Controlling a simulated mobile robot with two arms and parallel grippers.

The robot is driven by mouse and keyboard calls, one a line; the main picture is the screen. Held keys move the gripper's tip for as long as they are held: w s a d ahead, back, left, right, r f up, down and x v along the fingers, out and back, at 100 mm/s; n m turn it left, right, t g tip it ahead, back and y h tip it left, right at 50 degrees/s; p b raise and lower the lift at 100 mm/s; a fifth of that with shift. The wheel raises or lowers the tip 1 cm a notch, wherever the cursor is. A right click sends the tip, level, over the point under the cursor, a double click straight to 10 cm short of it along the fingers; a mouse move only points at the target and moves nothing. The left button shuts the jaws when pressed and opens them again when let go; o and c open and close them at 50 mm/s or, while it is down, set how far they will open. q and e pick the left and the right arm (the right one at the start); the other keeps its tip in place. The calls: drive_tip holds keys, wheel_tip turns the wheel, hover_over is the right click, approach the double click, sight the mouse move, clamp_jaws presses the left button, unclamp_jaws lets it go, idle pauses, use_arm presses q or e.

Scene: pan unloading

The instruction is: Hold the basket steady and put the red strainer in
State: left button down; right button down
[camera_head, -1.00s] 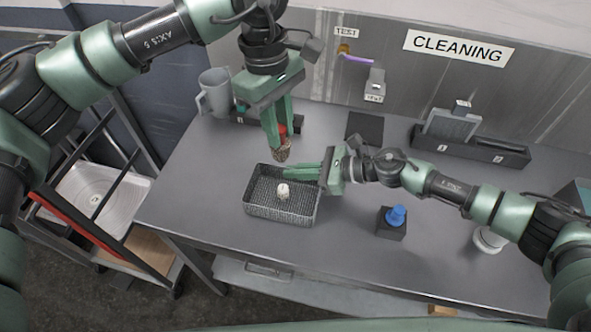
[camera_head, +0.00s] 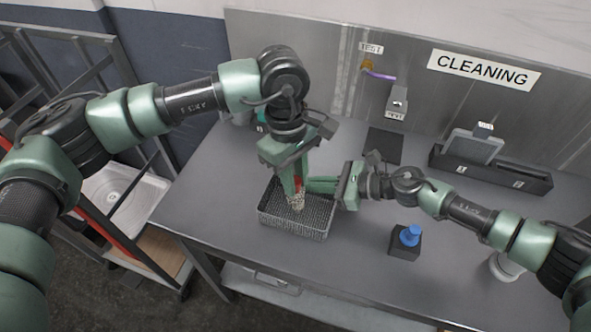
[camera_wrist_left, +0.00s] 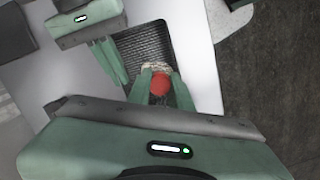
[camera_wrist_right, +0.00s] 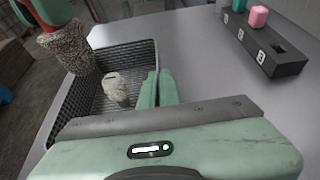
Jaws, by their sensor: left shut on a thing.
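The dark mesh basket (camera_head: 318,233) stands on the grey table; it also shows in the right wrist view (camera_wrist_right: 85,83). A whitish lumpy item (camera_wrist_right: 115,88) lies inside it. My left gripper (camera_head: 294,184) is shut on the red strainer (camera_head: 297,202), pointing down over the basket. The strainer has a red top and a speckled mesh body, seen in the right wrist view (camera_wrist_right: 68,48) near the basket's far left wall. In the left wrist view the red part (camera_wrist_left: 160,84) is between the fingers. My right gripper (camera_wrist_right: 157,88) is shut on the basket's wall.
A blue piece on a black block (camera_head: 405,242) stands right of the basket. A dark numbered rack (camera_head: 490,172) is at the back right, and a dark mat (camera_head: 384,146) lies behind. A cart with a white tray (camera_head: 120,195) stands left. The table front is clear.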

use_arm(q)
drive_tip(key=shift+f, duration=0.7)
drive_tip(key=shift+f, duration=0.1)
drive_tip(key=shift+f, duration=0.1)
drive_tip(key=c, duration=1.2)
unclamp_jaws()
drive_tip(key=shift+w+a+r, duration=0.1)
drive_tip(key=shift+r, duration=1.2)
drive_tip(key=shift+w+a+r, duration=0.15)
drive_tip(key=shift+r, duration=1.2)
drive_tip(key=shift+w+a+r, duration=0.1)
drive_tip(key=shift+r, duration=1.2)
